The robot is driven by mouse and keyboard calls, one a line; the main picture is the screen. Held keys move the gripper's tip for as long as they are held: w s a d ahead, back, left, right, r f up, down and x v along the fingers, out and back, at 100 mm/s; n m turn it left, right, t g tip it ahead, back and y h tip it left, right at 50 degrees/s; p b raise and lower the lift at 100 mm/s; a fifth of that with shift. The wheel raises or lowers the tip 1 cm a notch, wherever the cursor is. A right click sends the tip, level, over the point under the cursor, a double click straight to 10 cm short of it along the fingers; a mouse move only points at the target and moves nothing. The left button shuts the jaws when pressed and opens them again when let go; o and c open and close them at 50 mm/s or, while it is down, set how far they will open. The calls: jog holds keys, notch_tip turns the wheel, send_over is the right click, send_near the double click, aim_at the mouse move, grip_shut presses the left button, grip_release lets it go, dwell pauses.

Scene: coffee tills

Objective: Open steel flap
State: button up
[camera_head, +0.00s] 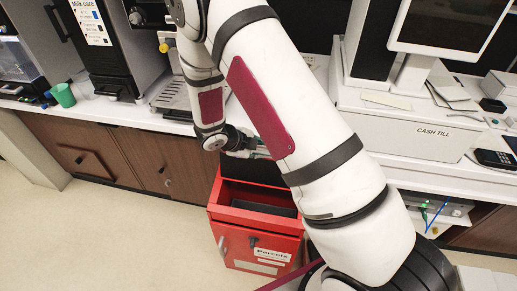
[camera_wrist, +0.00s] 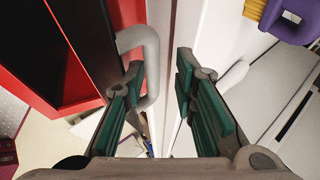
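My gripper (camera_wrist: 160,88) is open, with a gap between its two green-padded fingers in the wrist view. A grey loop handle (camera_wrist: 153,47) stands by the left fingertip, which overlaps the loop. I cannot tell whether they touch, or whether the finger is inside the loop. The handle is by a pale upright panel (camera_wrist: 184,32) beside the red box; I cannot tell for sure that this is the steel flap. In the head view my gripper (camera_head: 258,153) is small and partly hidden by my arm, above the back of the red box, and the handle cannot be made out.
The red parcels box (camera_head: 229,237) has an open top and stands before the counter. Its wall also shows in the wrist view (camera_wrist: 85,25). The white cash till (camera_head: 398,132) is right of my arm. A green cup (camera_head: 63,95) stands left. Floor is clear at left.

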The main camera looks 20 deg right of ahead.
jog(key=shift+d, duration=0.1)
jog(key=v, duration=1.2)
jog(key=s+d+r+m+g+y, duration=0.1)
jog(key=s+d+r+m, duration=0.2)
jog(key=s+r+m, duration=0.5)
jog(key=s+d+r+m+g+y, duration=0.1)
jog(key=s+d+r+m+y, duration=0.2)
jog(key=r+m, duration=0.9)
jog(key=s+a+r+m+t+y, duration=0.1)
jog(key=s+a+r+m+y, duration=0.1)
jog(key=s+m, duration=0.6)
jog(key=s+a+r+m+t+y, duration=0.2)
jog(key=s+m, duration=0.6)
jog(key=m, duration=0.9)
